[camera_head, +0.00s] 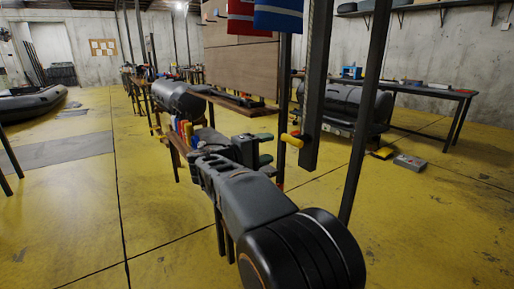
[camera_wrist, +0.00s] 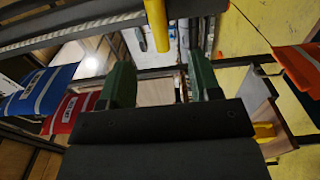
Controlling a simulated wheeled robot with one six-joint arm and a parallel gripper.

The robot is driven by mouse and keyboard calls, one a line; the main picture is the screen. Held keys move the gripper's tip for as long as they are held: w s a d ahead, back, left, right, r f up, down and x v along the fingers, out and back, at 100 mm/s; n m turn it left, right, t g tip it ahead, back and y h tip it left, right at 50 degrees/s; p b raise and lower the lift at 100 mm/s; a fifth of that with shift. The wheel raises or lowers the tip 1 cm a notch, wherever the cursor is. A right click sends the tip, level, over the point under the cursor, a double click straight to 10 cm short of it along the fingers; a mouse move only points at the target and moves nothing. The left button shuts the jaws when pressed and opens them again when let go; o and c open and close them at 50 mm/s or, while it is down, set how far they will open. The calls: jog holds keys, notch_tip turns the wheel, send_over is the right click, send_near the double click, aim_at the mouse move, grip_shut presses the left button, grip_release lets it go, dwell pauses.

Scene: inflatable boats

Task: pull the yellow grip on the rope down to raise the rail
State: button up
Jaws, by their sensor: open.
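The yellow grip (camera_head: 291,140) sticks out beside a dark upright post (camera_head: 316,90), right of my gripper (camera_head: 267,149). My gripper has green fingers, which are apart with nothing between them. In the wrist view the yellow grip (camera_wrist: 157,25) shows at the top, just beyond the gap between the green fingertips (camera_wrist: 162,68). It looks apart from both fingers. A pale twisted rope (camera_wrist: 75,32) runs to the grip there. Red (camera_head: 241,20) and blue (camera_head: 278,16) cloths hang at the top of the head view. The rail itself cannot be made out clearly.
A bench with coloured items (camera_head: 184,130) stands left of my arm. A dark table (camera_head: 432,90) stands at the right, and a grey box (camera_head: 410,161) lies on the yellow floor. A thin dark pole (camera_head: 365,110) stands near my arm.

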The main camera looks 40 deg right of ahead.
jog(key=shift+w+a, duration=0.1)
jog(key=shift+a, duration=1.5)
jog(key=s+a+r+t+y+p, duration=0.1)
jog(key=s+a+r+y+p, duration=0.2)
jog(key=a+y+p, duration=0.3)
jog(key=s+a+r+t+y+p, duration=0.2)
jog(key=s+a+r+y+p, duration=0.2)
jog(key=p, duration=1.3)
jog(key=s+a+r+t+y+p, duration=0.1)
jog(key=s+a+r+y+p, duration=0.3)
jog(key=a+y+p, duration=0.4)
jog(key=shift+s+a+r+n+t+p, duration=0.2)
jog(key=shift+a+n+t+p, duration=0.2)
jog(key=shift+a+p, duration=1.3)
jog(key=shift+d, duration=0.1)
